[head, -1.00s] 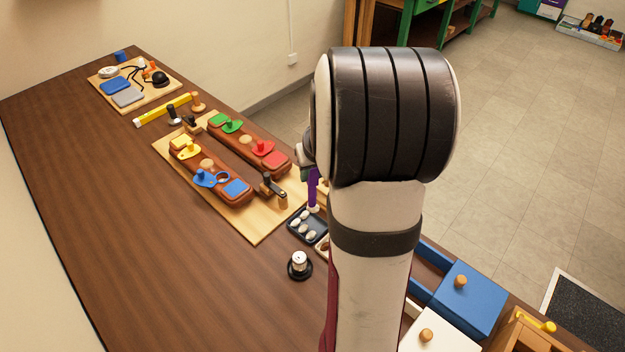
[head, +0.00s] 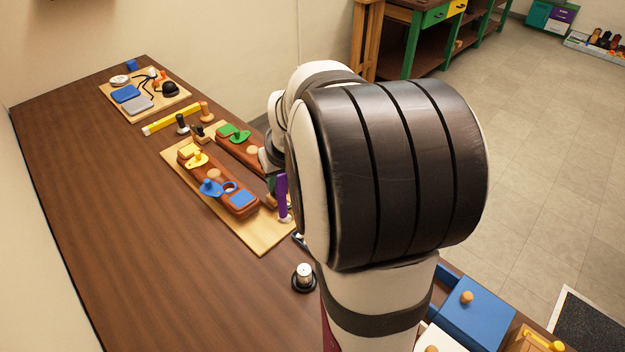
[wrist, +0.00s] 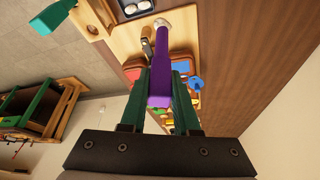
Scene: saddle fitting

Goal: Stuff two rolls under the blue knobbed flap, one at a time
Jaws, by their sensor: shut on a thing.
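My gripper (wrist: 170,68) is shut on a purple-handled tool (wrist: 160,85); in the head view the tool (head: 282,190) hangs down near the right end of the front wooden block. Its far end is pale; I cannot tell whether that is the tip or a roll on it. The blue knobbed flap (head: 210,188) lies on the front block beside a blue-rimmed round opening. It also shows in the wrist view (wrist: 196,84), partly behind a finger. White rolls (wrist: 144,5) sit in a dark tray (wrist: 120,4) at the picture's top edge. My arm mostly hides the tray in the head view.
The front block also carries a yellow knobbed flap (head: 197,160) and a blue pad (head: 242,198). A second block with a green flap (head: 238,136) stands behind. A round black stand with a white top (head: 304,276) is nearer. The table's left side is clear.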

